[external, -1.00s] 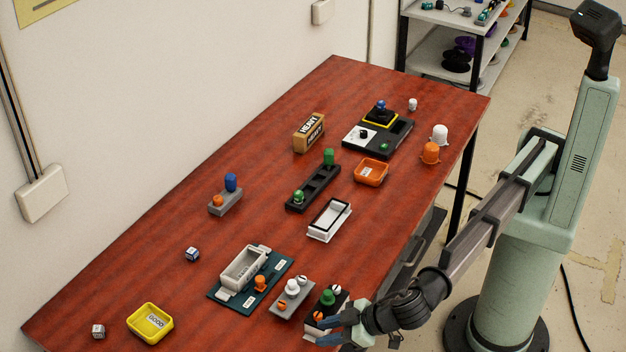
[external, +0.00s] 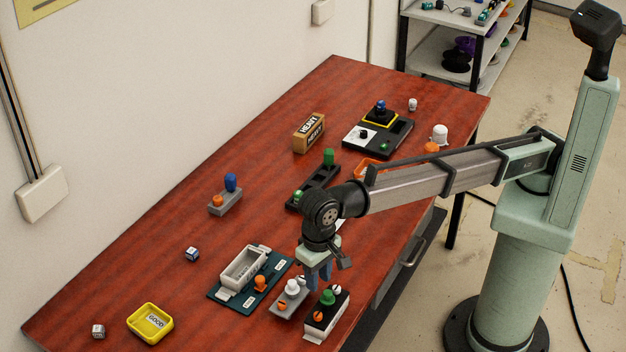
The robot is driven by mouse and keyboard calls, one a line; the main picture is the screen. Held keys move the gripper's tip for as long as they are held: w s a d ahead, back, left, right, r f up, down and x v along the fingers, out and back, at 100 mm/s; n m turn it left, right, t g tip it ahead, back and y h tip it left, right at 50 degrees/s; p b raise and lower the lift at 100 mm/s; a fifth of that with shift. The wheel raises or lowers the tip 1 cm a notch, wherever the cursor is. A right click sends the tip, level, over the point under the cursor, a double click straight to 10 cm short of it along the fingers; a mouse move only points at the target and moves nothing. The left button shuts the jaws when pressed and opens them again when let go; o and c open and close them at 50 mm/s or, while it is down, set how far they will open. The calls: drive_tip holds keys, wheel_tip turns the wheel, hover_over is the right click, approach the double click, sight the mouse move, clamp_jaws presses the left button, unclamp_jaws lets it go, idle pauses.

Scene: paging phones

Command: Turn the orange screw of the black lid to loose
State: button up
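The black lid (external: 336,304) tops a small white-sided box at the front right of the table. It carries a green knob (external: 327,297) and two small screws. The orange screw (external: 317,318) is at its near end, and another screw (external: 337,290) is at its far end. How far either screw is turned is too small to tell. My gripper (external: 318,280) points down just behind the lid, between it and the grey lid. Its blue-grey fingers look close together, but the gap between them is unclear. I see nothing held in them.
A grey lid (external: 283,303) with a white knob stands just left of the black lid. A grey box on a dark teal mat (external: 222,293) is further left. A yellow tray (external: 150,323) is at the front left. My forearm hides part of an orange tray (external: 367,168).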

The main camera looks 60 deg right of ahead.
sight(318, 314)
wheel_tip(318, 314, down, 12)
drive_tip(key=shift+f, duration=0.2)
idle(0.4)
drive_tip(key=shift+c, duration=0.4)
clamp_jaws()
